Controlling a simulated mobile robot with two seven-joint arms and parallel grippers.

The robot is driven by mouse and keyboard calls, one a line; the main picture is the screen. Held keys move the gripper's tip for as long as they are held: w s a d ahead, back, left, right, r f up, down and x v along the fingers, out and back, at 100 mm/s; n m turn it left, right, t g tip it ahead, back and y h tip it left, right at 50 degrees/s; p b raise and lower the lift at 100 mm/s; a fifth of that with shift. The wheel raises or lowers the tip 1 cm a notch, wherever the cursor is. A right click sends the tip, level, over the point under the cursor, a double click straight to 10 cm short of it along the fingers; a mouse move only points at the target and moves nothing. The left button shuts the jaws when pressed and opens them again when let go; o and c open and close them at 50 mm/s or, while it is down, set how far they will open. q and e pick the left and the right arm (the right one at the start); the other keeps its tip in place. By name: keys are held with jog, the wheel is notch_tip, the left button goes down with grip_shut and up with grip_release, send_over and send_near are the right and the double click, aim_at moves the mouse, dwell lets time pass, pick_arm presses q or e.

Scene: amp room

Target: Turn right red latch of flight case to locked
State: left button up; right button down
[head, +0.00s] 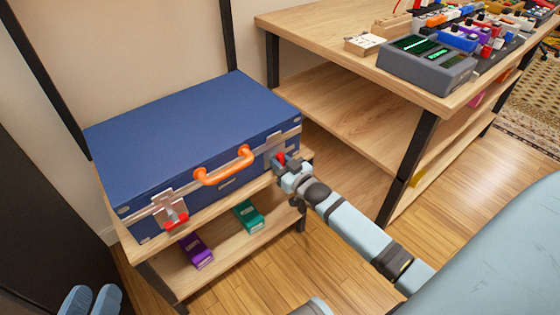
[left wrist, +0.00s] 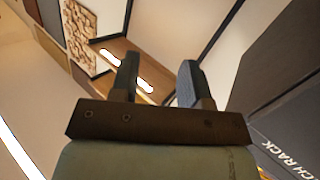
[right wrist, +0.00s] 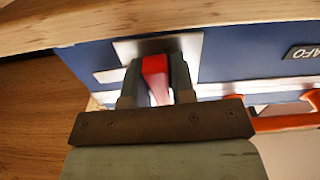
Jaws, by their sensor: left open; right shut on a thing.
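The blue flight case (head: 190,130) lies shut on a wooden shelf, with an orange handle (head: 224,166) on its front. Its right red latch (head: 281,158) sits on a metal plate (head: 276,140) at the right end of the front. My right gripper (head: 285,165) is shut on this latch; in the right wrist view the red latch (right wrist: 156,78) stands between the two fingers. The left red latch (head: 176,219) is at the left end of the case front. My left gripper (left wrist: 158,80) is open and empty, away from the case; it shows in the left wrist view.
A purple box (head: 197,250) and a teal box (head: 248,215) lie on the lower shelf below the case. A wooden table (head: 330,43) with electronic devices (head: 428,62) stands at the right. Its dark leg (head: 410,165) is near my right arm.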

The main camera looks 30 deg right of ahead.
jog(key=shift+r+n+p, duration=0.2)
jog(key=shift+n+p, duration=0.1)
jog(key=shift+p, duration=0.05)
jog(key=n+p, duration=0.4)
jog(key=n, duration=0.1)
jog(key=shift+d, duration=0.1)
jog(key=n+p, duration=0.1)
jog(key=n, duration=0.1)
jog(key=shift+n+p, duration=0.4)
jog(key=n, duration=0.3)
jog(key=shift+d+n+p, duration=0.1)
jog(key=shift+n+p, duration=0.2)
jog(key=shift+p, duration=0.1)
jog(key=shift+n, duration=1.6)
pick_arm(q)
notch_tip(320, 180, up, 10)
jog(key=n+t, duration=0.1)
jog(key=t, duration=0.3)
jog(key=shift+s+a, duration=0.25)
jog(key=shift+s, duration=0.2)
pick_arm(e)
jog(key=shift+r+n, duration=0.1)
jog(key=shift+n, duration=0.9)
pick_arm(q)
jog(key=shift+f, duration=0.15)
